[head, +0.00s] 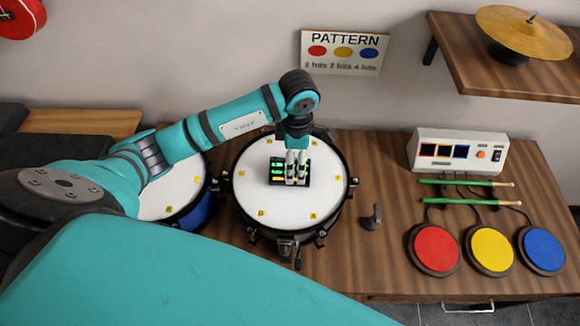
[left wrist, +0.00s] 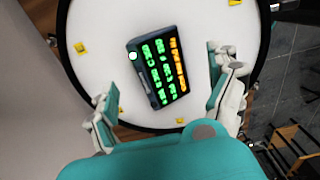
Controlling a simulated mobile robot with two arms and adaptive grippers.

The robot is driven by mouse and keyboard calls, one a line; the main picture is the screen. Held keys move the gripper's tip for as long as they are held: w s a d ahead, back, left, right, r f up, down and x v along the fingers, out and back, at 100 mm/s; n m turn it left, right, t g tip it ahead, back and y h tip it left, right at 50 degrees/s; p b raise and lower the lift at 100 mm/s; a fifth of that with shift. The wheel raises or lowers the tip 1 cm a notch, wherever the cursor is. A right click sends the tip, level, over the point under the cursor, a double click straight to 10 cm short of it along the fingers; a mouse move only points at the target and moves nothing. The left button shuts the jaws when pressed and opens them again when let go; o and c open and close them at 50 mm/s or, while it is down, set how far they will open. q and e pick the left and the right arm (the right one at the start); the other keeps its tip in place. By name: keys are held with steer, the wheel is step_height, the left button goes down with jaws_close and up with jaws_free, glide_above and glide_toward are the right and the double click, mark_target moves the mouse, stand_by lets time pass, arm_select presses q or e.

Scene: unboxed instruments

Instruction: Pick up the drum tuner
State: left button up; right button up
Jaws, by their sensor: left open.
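The drum tuner (head: 277,172) is a small black box with green and orange lit displays. It lies on the white head of the middle drum (head: 254,190). My left gripper (head: 297,180) is over the tuner in the head view and covers part of it. In the left wrist view the tuner (left wrist: 158,70) shows whole, with the open fingers of my left gripper (left wrist: 163,105) on either side and apart from it. Nothing is between the fingertips except the view of the drum head and tuner. My right gripper does not show.
A second, blue drum (head: 200,210) stands to the left, partly behind my arm. On the table at right are red (head: 436,248), yellow (head: 490,250) and blue (head: 543,250) pads, green drumsticks (head: 465,183) and a white control box (head: 458,152). A shelf with a cymbal (head: 523,30) hangs above.

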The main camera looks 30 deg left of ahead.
mark_target(295, 170)
arm_select(q)
steer(key=shift+f, duration=0.25)
steer(key=f+p, duration=0.1)
steer(key=f, duration=0.1)
steer(key=f+p, duration=0.1)
steer(key=f, duration=0.1)
steer(key=shift+s+a+f, duration=0.15)
steer(key=shift+s, duration=0.05)
steer(key=shift+f, duration=0.3)
steer(key=c, duration=0.5)
steer(key=shift+w, duration=0.1)
steer(key=c, duration=1)
steer(key=shift+o, duration=0.2)
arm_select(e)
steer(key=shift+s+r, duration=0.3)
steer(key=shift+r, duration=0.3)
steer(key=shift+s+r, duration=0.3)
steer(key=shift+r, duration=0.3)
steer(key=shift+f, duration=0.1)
